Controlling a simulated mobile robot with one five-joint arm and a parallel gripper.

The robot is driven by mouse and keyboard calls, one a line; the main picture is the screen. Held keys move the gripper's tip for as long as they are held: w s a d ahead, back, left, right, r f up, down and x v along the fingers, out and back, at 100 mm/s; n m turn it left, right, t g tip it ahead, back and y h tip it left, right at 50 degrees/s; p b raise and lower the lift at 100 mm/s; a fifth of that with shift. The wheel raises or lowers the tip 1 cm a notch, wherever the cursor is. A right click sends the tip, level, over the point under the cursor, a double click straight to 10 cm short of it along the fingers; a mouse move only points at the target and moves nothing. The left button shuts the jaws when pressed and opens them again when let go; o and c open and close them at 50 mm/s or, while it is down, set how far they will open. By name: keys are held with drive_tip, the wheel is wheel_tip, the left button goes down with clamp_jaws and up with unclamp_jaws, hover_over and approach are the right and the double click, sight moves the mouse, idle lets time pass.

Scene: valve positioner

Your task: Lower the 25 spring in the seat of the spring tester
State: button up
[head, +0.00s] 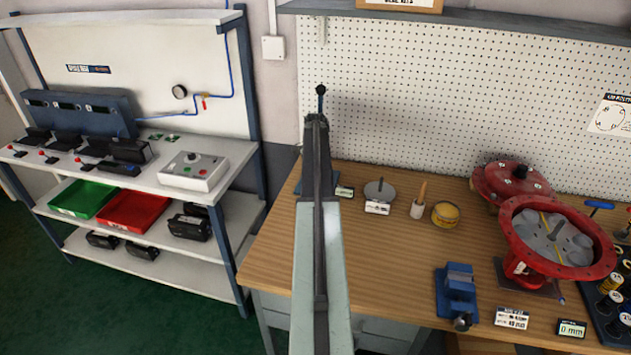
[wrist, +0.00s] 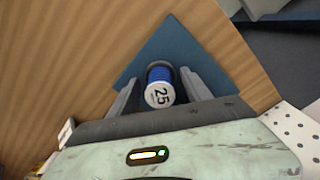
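In the wrist view the 25 spring (wrist: 159,74) is blue with a white end cap marked 25. It stands at a dark round seat on the blue base plate (wrist: 150,47) of the spring tester. How deep it sits in the seat I cannot tell. My gripper (wrist: 161,75) has one finger on each side of the spring, with a narrow gap visible on both sides, so it looks open around it. In the head view my arm hides the spring, the gripper and most of the tester; a bit of its blue base (head: 299,186) shows.
On the wooden bench (head: 290,245) stand a grey disc with a stem (head: 380,190), a wooden-handled pot (head: 418,208), a yellow tin (head: 445,214), a blue vise (head: 457,290) and a red actuator housing (head: 520,262). A spring rack (head: 606,318) is at right.

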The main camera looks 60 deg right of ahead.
drive_tip(key=shift+r, duration=0.1)
wheel_tip(320, 180, up, 8)
drive_tip(key=p, duration=0.8)
drive_tip(key=shift+f, duration=0.2)
